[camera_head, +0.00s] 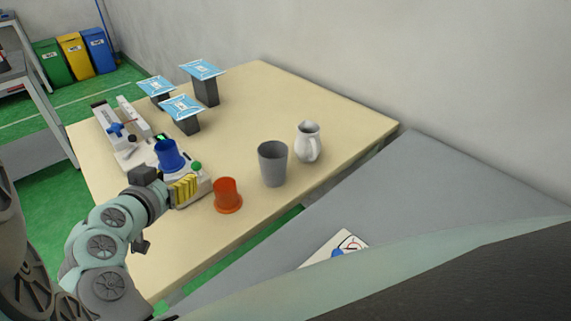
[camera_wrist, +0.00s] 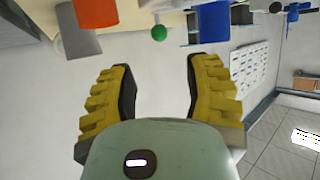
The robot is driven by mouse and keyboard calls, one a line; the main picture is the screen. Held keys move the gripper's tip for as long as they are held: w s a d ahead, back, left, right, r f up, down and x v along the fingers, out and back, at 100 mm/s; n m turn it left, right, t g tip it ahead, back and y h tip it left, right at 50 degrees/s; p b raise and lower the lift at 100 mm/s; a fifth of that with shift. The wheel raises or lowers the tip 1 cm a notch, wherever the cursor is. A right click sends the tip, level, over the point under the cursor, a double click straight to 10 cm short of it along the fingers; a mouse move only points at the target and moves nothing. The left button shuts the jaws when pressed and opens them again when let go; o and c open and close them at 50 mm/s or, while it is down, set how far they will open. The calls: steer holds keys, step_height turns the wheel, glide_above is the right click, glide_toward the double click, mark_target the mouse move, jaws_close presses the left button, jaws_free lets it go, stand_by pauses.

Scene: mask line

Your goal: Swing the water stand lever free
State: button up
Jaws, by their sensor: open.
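The water stand (camera_head: 138,160) is a light-coloured unit on the table, with a blue cup (camera_head: 169,155) on it. A round green knob (camera_head: 196,167), apparently the lever's end, stands at its right side. The wrist view shows the green knob (camera_wrist: 158,33) at the top, between and beyond my fingertips, and the blue cup (camera_wrist: 208,20) to its right. My gripper (camera_head: 184,188) has yellow ribbed fingers and hovers just in front of the stand. In the wrist view the fingers of my gripper (camera_wrist: 160,62) are spread wide with nothing between them. The lever's shaft is mostly hidden.
An orange cup (camera_head: 228,195) stands close right of my gripper. A grey cup (camera_head: 272,163) and a white pitcher (camera_head: 308,142) stand farther right. Three dark stands with blue packs (camera_head: 181,108) are at the back. The table (camera_head: 300,95) is bare at the back right.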

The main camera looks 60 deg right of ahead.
mark_target(194, 166)
steer(key=shift+p+x, duration=1.45)
steer(key=shift+x, duration=3.8)
steer(key=shift+s+r, duration=0.1)
jaws_close()
